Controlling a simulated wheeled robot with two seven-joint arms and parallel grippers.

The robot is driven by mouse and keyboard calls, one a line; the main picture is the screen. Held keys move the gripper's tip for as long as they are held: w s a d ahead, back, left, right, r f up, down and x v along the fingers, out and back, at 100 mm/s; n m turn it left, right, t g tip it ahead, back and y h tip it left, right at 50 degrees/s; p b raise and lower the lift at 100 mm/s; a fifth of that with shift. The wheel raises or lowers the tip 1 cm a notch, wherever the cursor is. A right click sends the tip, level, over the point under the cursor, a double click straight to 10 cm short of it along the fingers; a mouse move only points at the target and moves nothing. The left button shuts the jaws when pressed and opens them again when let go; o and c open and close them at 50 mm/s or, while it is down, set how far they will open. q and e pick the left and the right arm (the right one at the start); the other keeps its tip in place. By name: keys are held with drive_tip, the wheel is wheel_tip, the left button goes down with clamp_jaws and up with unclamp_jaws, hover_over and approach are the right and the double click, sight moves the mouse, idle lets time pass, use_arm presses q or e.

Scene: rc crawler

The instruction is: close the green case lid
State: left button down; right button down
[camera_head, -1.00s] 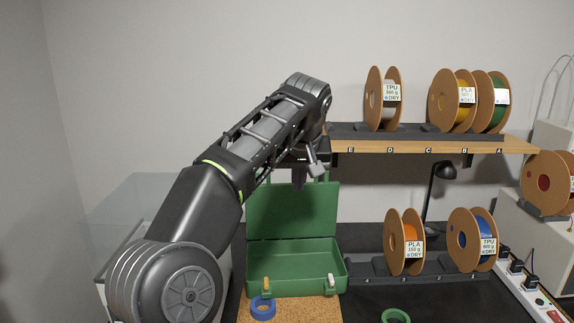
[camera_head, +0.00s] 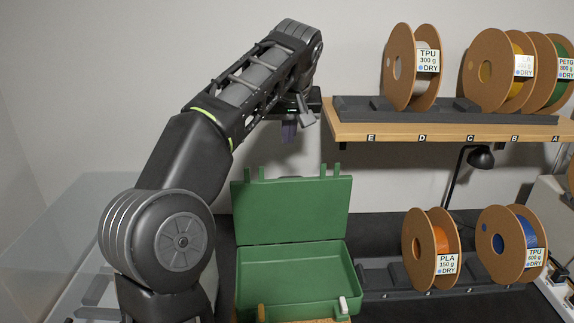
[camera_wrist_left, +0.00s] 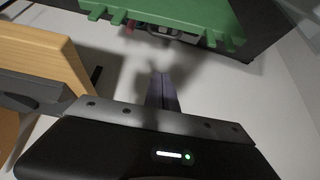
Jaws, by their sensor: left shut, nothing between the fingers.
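The green case (camera_head: 300,281) stands open on the bench in the head view, its inside empty. Its green lid (camera_head: 293,212) stands up at the back, close to upright. The lid's edge with its tabs also shows at the top of the left wrist view (camera_wrist_left: 175,14). My left gripper (camera_head: 289,131) is above and behind the lid's top edge, apart from it. Its fingers (camera_wrist_left: 162,92) are together and empty, with bare wall behind them in the wrist view. My right gripper is not in view.
A wooden shelf (camera_head: 450,131) with several filament spools is just right of my left gripper. Below it, an orange spool (camera_head: 431,248) and a blue spool (camera_head: 511,245) stand on a dark rack right of the case. A clear box (camera_head: 70,235) is at the left.

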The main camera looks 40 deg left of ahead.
sight(291, 201)
use_arm(q)
drive_tip(key=shift+x, duration=1)
wheel_tip(291, 201, down, 8)
drive_tip(key=p, duration=0.1)
drive_tip(key=shift+w+a, duration=0.15)
drive_tip(key=shift+w, duration=0.05)
drive_tip(key=shift+r, duration=0.1)
